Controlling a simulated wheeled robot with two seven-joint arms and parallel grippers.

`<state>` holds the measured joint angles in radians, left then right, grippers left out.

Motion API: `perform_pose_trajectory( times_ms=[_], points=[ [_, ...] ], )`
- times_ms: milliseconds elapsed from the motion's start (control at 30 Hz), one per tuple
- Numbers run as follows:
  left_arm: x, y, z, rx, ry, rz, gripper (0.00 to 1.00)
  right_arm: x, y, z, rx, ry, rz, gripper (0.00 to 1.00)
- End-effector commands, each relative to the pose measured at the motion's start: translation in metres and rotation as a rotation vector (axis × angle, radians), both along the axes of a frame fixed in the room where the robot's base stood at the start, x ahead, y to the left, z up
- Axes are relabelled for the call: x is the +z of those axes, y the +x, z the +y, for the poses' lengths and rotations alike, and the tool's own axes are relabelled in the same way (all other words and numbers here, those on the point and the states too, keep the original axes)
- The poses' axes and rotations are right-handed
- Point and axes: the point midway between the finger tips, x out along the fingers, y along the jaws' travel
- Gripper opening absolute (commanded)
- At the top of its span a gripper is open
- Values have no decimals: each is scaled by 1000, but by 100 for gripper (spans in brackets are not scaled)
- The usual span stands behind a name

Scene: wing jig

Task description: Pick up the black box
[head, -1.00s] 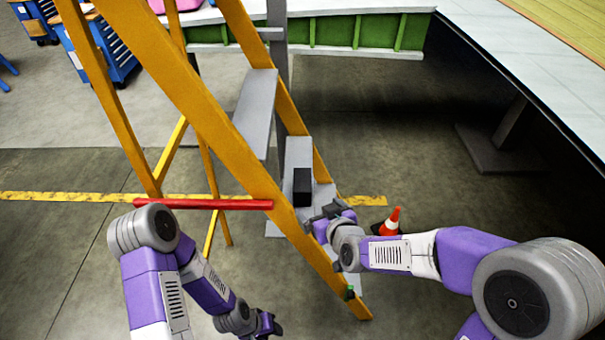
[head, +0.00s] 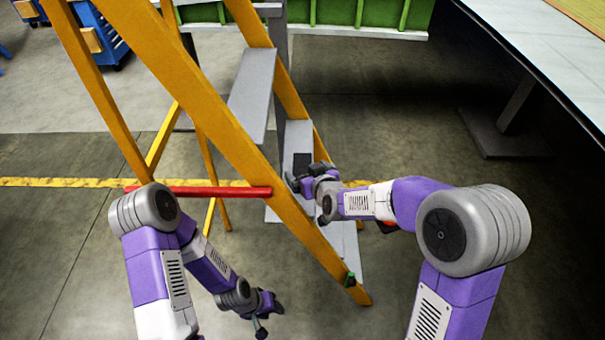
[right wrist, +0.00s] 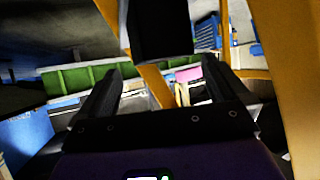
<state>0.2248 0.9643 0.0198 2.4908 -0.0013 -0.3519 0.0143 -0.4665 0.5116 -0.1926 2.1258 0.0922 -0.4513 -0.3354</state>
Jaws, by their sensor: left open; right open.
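The black box (head: 302,160) sits on a grey step of the yellow ladder in the head view, its lower part hidden behind my right gripper. My right gripper (head: 305,178) is open and empty, close in front of the box. In the right wrist view, the box (right wrist: 162,32) shows dark at top centre, beyond the two spread fingers of my right gripper (right wrist: 158,82). I cannot tell whether they touch it. My left gripper (head: 270,312) is open and empty, low in front of the ladder, away from the box.
The yellow ladder (head: 190,85) leans across the middle, with a higher grey step (head: 253,95) and a red bar (head: 205,191). A green and white structure (head: 335,14) and a large table (head: 535,50) stand behind and right.

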Motion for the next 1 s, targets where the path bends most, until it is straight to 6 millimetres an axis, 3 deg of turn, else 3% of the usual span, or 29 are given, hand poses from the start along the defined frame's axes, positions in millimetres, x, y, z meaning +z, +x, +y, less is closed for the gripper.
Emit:
perform_pose_trajectory(
  times_ms=[200, 467, 900, 1000],
  points=[
    [-7, 0, 0, 0, 0, 0, 43, -13, 23, 9, 0, -1, 1, 100],
    [-7, 0, 0, 0, 0, 0, 43, -13, 26, 10, 0, 0, 0, 100],
    [-7, 0, 0, 0, 0, 0, 43, -14, 25, 10, 0, -1, 2, 36],
    [-7, 0, 0, 0, 0, 0, 43, -14, 25, 10, 0, -2, 4, 26]
  ],
)
